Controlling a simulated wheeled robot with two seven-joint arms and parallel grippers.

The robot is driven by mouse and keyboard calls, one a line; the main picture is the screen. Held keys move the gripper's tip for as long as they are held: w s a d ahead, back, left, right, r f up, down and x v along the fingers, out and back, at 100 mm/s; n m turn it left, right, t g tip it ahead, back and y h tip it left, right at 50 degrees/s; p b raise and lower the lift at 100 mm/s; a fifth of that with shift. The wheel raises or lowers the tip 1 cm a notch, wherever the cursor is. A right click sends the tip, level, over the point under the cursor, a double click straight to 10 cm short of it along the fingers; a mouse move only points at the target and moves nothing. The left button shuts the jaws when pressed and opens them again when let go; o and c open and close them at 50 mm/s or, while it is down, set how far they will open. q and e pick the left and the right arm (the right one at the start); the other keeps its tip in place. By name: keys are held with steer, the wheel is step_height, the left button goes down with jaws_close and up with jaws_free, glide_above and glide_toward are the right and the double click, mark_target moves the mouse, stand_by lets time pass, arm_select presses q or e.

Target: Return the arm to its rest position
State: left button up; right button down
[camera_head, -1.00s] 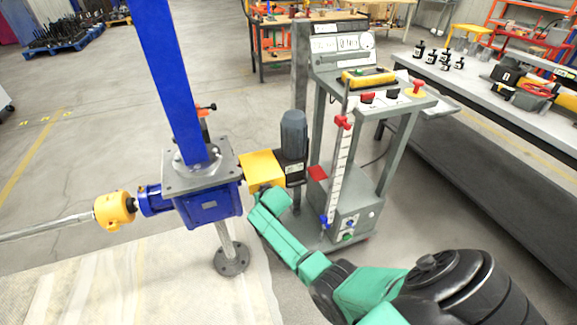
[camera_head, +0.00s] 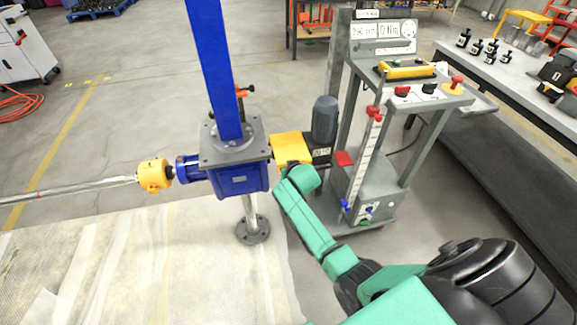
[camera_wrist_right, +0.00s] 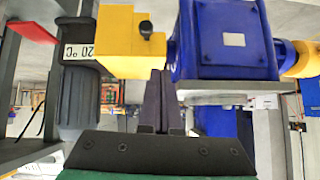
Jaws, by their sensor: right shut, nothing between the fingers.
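My right arm, green with a black upper part, comes in from the lower right in the head view. Its wrist (camera_head: 299,180) is just below the yellow guard (camera_head: 291,148) beside the blue screw jack gearbox (camera_head: 238,178); the fingers are hidden there. In the right wrist view my right gripper (camera_wrist_right: 165,76) is shut and empty. Its dark fingertips are close to the lower edge of the yellow guard (camera_wrist_right: 117,41) and the blue gearbox (camera_wrist_right: 225,42); I cannot tell whether they touch. My left gripper is not in view.
A grey motor (camera_head: 325,120) and a grey control stand (camera_head: 420,95) with a red-tipped scale stand close to my right wrist. A blue column (camera_head: 214,70) rises from the jack. A shaft with a yellow coupling (camera_head: 153,175) runs left. A workbench (camera_head: 520,95) stands at right.

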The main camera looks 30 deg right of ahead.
steer(key=a+v, duration=0.1)
steer(key=v, duration=0.4)
steer(key=s+a+f+n+g+y, duration=0.1)
steer(key=s+f+n+g, duration=0.1)
steer(key=s+f, duration=0.8)
steer(key=s+a+f+n+g+y, duration=0.15)
steer(key=s+f, duration=0.45)
steer(key=f, duration=0.8)
steer(key=s+d+f+g, duration=0.1)
steer(key=s+f, duration=0.3)
steer(key=s, duration=0.5)
steer(key=s+f+n+g, duration=0.1)
steer(key=s+f, duration=0.3)
steer(key=s, duration=0.5)
steer(key=s+d+f+n+g, duration=0.1)
steer(key=s+f+g, duration=0.2)
steer(key=s, duration=0.7)
steer(key=shift+d+f+h, duration=0.3)
steer(key=shift+f+h, duration=0.05)
steer(key=shift+f, duration=0.15)
